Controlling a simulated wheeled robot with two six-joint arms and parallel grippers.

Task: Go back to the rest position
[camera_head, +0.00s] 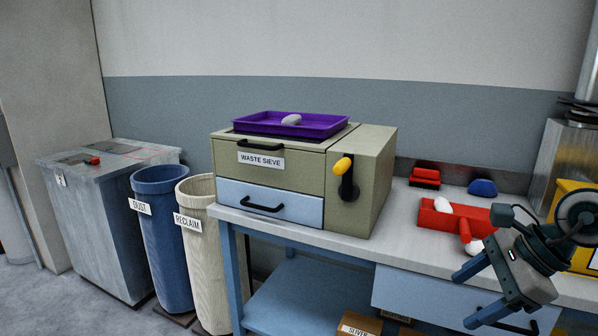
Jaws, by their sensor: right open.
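My right gripper (468,297) is at the lower right, in front of the workbench edge, with its two dark blue fingers spread apart and pointing left. Nothing shows between the fingers. Its arm comes in from the right edge and covers part of the bench. My left gripper does not show.
The bench (398,250) carries a waste sieve box (378,170) with a purple tray (338,128) on top, a red scoop (440,221), a red brush (425,177) and a blue item (482,188). Blue (162,240) and cream (205,262) bins stand left.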

